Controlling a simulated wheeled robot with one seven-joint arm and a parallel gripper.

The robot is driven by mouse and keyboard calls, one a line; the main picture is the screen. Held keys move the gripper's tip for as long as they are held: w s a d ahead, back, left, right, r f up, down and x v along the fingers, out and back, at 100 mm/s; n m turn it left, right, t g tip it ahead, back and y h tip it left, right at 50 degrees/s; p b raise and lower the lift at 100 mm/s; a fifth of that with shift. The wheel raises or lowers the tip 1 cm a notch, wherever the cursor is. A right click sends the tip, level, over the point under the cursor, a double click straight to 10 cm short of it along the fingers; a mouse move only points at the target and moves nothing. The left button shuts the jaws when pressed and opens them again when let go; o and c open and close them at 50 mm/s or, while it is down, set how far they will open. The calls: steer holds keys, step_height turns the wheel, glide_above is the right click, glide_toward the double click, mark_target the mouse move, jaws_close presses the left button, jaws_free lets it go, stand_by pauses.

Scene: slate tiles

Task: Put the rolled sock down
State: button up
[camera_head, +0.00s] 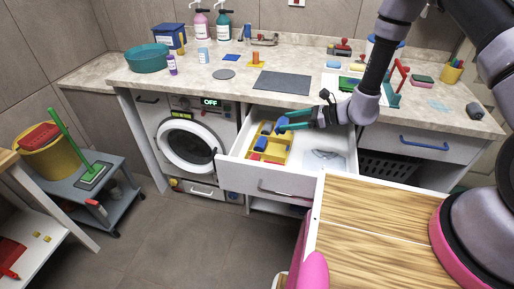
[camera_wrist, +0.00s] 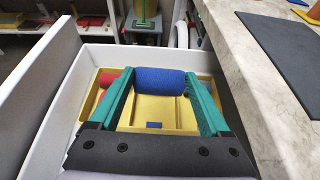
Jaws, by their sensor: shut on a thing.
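The rolled sock is a blue roll, seen in the wrist view (camera_wrist: 160,81) between the two teal fingers of my gripper (camera_wrist: 159,88). My gripper is shut on it. In the head view my gripper (camera_head: 283,125) reaches from the right over an open white drawer (camera_head: 232,173), with the blue roll (camera_head: 281,121) at its fingertips. A yellow tray (camera_wrist: 141,116) lies in the drawer below the sock. I cannot tell whether the sock touches the tray.
The yellow tray also holds a red item (camera_wrist: 106,79) and small blue pieces. The drawer's right part holds a grey item (camera_head: 325,154). The stone counter (camera_head: 215,87) runs behind, with a dark mat (camera_head: 283,84). A wooden surface (camera_head: 375,225) is close in front.

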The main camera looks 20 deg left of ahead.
steer(key=f, duration=0.4)
steer(key=a+f, duration=0.1)
steer(key=f, duration=0.1)
steer(key=shift+f, duration=0.2)
steer(key=shift+d+f, duration=0.1)
steer(key=shift+f, duration=2)
steer(key=o, duration=1.1)
steer(key=shift+f, duration=0.1)
steer(key=shift+o, duration=0.2)
steer(key=shift+d+r, duration=0.15)
steer(key=shift+r, duration=0.05)
steer(key=v, duration=1.1)
steer(key=shift+s+d, duration=0.1)
steer(key=shift+d, duration=0.25)
